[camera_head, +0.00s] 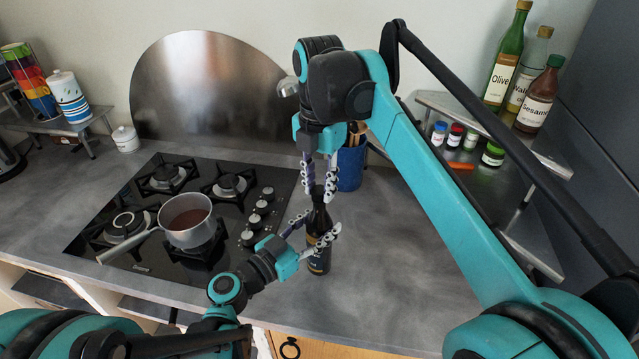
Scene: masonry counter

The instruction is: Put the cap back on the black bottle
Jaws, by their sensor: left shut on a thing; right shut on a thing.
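The black bottle (319,262) stands upright on the grey counter, right of the hob. My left gripper (314,234) is shut around its upper body from the left. My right gripper (319,189) points down from above, its fingertips closed on the small dark cap (318,190) at the top of the bottle's neck. The cap is in line with the neck. It is partly hidden by the fingers, and I cannot tell whether it is seated or just touching.
A saucepan (187,221) sits on the black gas hob (146,262) to the left. A blue utensil holder (350,168) stands just behind the bottle. A corner shelf (500,133) with bottles and jars is at the right. Counter right of the bottle is clear.

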